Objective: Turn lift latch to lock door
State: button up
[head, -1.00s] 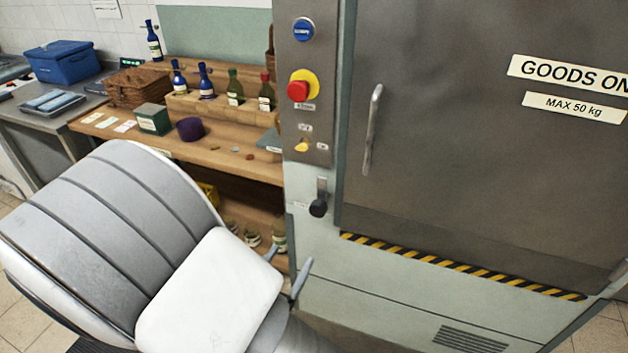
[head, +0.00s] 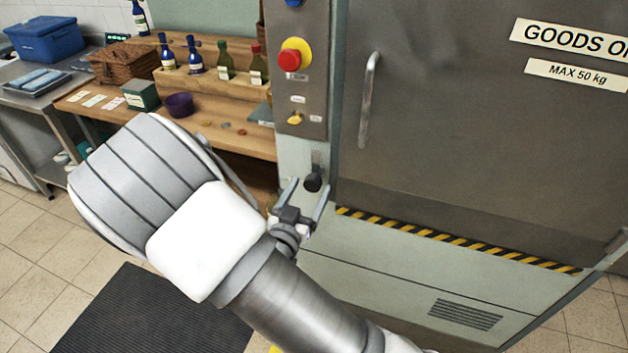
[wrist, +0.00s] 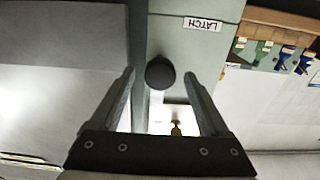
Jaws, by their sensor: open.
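The lift latch is a short metal plate with a dark round knob (head: 313,182), low on the cabinet left of the door. My gripper (head: 309,184) is open and points at the knob. In the wrist view, the knob lies between the fingertips (wrist: 160,80), with a gap on each side. I cannot tell how deep it sits between them. The grey lift door (head: 440,140) looks closed, with a vertical handle (head: 369,100).
A control panel above the latch carries a red button (head: 289,59) and a yellow key switch (head: 295,118). A wooden bench (head: 225,136) with bottles, a basket (head: 124,61) and a purple bowl (head: 180,105) stands left. A dark mat (head: 150,315) lies on the floor.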

aim_at(311, 187)
jog(key=shift+x, duration=1.85)
grip_shut()
